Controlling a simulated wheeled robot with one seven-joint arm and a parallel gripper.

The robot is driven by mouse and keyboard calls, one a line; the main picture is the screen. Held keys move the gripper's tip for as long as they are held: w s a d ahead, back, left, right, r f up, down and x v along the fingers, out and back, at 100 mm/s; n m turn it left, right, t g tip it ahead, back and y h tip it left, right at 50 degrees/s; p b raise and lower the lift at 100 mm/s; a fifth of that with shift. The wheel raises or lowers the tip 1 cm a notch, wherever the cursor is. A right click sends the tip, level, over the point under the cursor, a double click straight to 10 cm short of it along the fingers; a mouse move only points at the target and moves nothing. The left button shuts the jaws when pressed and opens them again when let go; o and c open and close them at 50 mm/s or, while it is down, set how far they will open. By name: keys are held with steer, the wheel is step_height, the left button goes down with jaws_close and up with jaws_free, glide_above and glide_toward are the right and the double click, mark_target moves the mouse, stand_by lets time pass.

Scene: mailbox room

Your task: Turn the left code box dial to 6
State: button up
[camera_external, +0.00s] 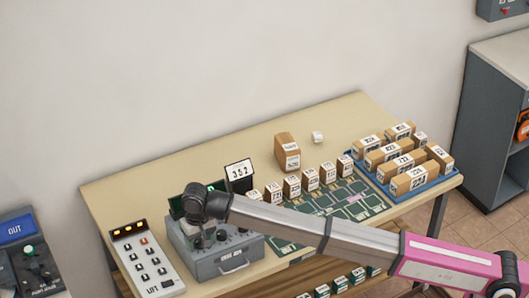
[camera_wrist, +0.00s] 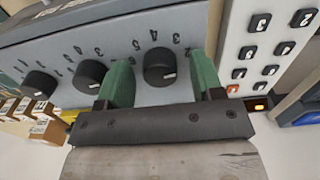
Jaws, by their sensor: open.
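The grey code box (camera_external: 222,264) stands at the front left of the table, with a row of black dials on its top. In the wrist view the box face shows turned around, so the left dial (camera_wrist: 158,66) is the rightmost one, beside the keypad. My gripper (camera_wrist: 163,75) has green fingers, open on either side of this dial. I cannot tell whether they touch it. The dial has a short white mark; the number it points at is unclear. The middle dial (camera_wrist: 89,76) and another dial (camera_wrist: 40,85) are outside the fingers. In the external view my arm partly hides the dials.
A white keypad panel (camera_external: 147,262) stands close beside the box. Several small boxes, a green board (camera_external: 350,205) and a blue tray of parcels (camera_external: 430,187) fill the table's right side. The back left tabletop is clear.

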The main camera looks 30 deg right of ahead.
steer(key=shift+c, duration=0.3)
steer(key=c, duration=0.9)
